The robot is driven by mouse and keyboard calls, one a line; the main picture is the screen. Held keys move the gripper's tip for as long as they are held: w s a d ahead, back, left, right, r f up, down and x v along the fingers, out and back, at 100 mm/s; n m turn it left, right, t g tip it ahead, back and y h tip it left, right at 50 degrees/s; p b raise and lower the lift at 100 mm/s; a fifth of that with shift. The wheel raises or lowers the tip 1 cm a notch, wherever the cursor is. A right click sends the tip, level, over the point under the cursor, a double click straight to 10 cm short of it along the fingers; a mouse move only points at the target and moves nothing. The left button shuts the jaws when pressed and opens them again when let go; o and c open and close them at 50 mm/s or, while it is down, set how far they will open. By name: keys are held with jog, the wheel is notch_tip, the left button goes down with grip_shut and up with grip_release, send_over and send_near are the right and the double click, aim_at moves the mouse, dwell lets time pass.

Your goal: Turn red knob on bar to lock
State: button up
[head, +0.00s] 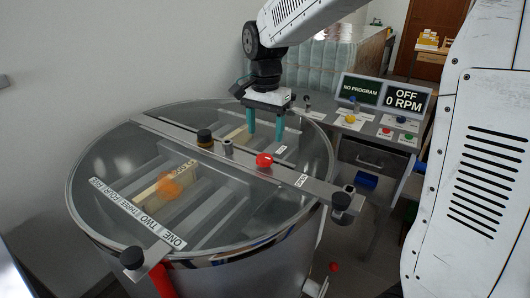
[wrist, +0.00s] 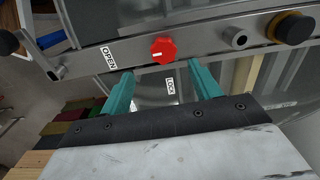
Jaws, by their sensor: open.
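The red knob (head: 264,160) sits on the metal bar (head: 318,186) that spans the top of the round tank. In the wrist view the red knob (wrist: 163,50) is an angular red disc with a white mark on its face. An OPEN label (wrist: 108,58) lies to its left and a LOCK label (wrist: 171,86) lies below it. My gripper (head: 266,138) has two teal fingers pointing down, behind the knob in the head view. In the wrist view my gripper (wrist: 160,75) is open and empty, its fingertips spread apart just short of the knob, not touching it.
The tank's clear lid (head: 110,165) carries a strip labelled ONE TWO THREE FOUR FIVE (head: 137,213). A black-and-brass knob (head: 205,138) stands on the bar left of the red knob. A control desk (head: 375,130) with buttons and displays reading NO PROGRAM and OFF 0 RPM stands at the right.

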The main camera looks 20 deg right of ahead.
aim_at(264, 156)
jog(key=shift+w+f, duration=0.35)
jog(key=shift+f, duration=0.4)
notch_tip(264, 156, down, 7)
jog(key=shift+r, duration=0.1)
jog(key=shift+w, duration=0.1)
jog(key=c, duration=1)
